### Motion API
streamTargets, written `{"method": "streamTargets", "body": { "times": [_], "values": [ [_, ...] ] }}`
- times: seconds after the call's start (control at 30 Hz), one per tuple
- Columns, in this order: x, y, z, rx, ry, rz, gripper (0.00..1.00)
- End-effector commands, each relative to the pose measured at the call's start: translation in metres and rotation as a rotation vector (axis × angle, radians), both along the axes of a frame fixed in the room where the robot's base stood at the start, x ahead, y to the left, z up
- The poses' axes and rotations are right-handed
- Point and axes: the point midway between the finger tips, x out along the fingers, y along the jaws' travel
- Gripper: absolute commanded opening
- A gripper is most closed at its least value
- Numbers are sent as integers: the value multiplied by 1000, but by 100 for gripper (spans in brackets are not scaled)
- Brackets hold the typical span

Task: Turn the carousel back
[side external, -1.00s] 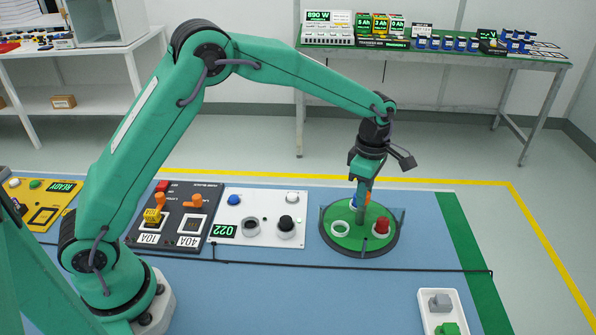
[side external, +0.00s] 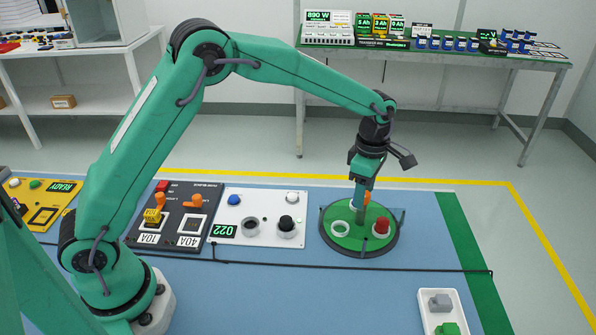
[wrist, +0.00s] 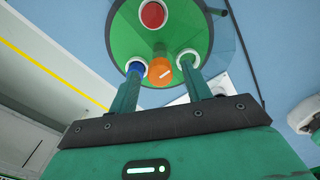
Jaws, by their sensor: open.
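The carousel is a round green disc with a dark rim (side external: 361,250) on the blue table, at right of centre in the side view. My gripper (side external: 358,207) points down over the carousel. In the wrist view the open fingers of my gripper (wrist: 160,78) stand on either side of the orange knob (wrist: 160,70), with gaps at both sides. A blue piece (wrist: 136,67) shows by the left fingertip and the white ring (wrist: 188,56) by the right one. I cannot tell whether the fingers touch the disc.
Left of the carousel lies a white panel (side external: 262,235) with knobs and a 022 display, then a dark panel (side external: 178,235) with orange levers. A white tray (side external: 425,315) with grey and green parts lies at the front right. A black cable (side external: 420,268) crosses the table.

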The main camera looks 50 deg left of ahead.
Motion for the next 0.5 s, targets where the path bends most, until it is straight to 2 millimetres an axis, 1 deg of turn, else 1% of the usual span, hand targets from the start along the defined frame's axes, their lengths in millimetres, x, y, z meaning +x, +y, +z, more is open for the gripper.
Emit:
{"method": "streamTargets", "body": {
  "times": [0.17,0.5],
  "values": [
    [1,0,13,-1,-3,0,49],
    [1,0,57,-1,-4,0,49]
  ]
}}
